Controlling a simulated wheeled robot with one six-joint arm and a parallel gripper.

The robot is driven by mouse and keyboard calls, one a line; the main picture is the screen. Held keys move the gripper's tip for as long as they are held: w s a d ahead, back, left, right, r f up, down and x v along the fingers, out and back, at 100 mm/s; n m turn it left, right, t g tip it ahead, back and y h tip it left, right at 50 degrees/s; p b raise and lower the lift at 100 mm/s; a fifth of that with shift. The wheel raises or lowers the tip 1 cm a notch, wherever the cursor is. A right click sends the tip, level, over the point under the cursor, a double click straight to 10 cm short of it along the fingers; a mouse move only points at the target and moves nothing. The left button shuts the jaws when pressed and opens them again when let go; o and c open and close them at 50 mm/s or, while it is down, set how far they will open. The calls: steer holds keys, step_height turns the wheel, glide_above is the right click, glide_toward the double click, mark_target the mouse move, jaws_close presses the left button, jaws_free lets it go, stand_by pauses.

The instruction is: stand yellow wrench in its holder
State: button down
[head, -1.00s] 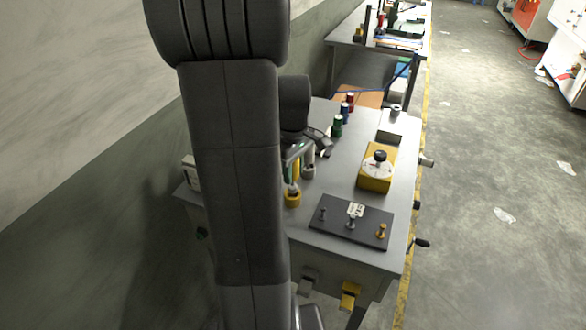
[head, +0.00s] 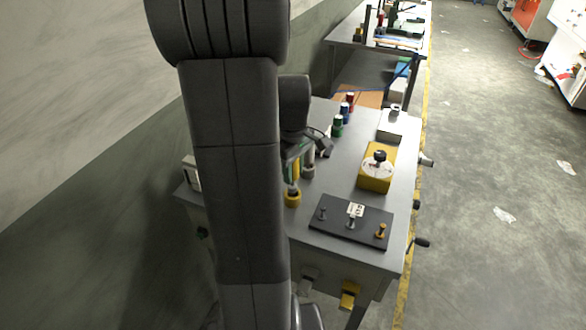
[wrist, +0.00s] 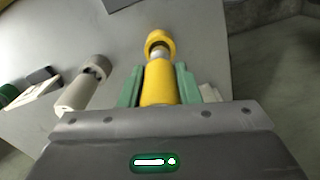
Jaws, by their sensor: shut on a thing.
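The yellow wrench (wrist: 158,84) is between the green fingers of my gripper (wrist: 158,88), which is shut on it. The wrench points at its yellow holder (wrist: 161,38), a round cup on the bench. Its silvery end shows at the cup's mouth in the wrist view; I cannot tell how deep it sits. In the head view the yellow holder (head: 292,199) stands near the left side of the bench, with the wrench (head: 296,170) roughly upright above it. My arm hides much of the gripper there.
A grey holder (wrist: 97,66) with a grey tool stands close beside the gripper. On the bench (head: 343,188) are a yellow box with a dial (head: 376,168), a dark plate with pegs (head: 350,222) and several coloured spools (head: 338,125). The bench front is partly clear.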

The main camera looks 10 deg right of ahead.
mark_target(293, 185)
steer(key=shift+f+b, duration=1.5)
steer(key=shift+f, duration=0.6)
steer(key=c, duration=1)
jaws_free()
steer(key=shift+r, duration=0.15)
step_height(293, 185, up, 14)
steer(key=shift+f, duration=0.15)
steer(key=shift+f, duration=0.1)
step_height(293, 185, down, 14)
steer(key=shift+r, duration=0.25)
steer(key=shift+r+p, duration=0.3)
steer(key=shift+p, duration=0.05)
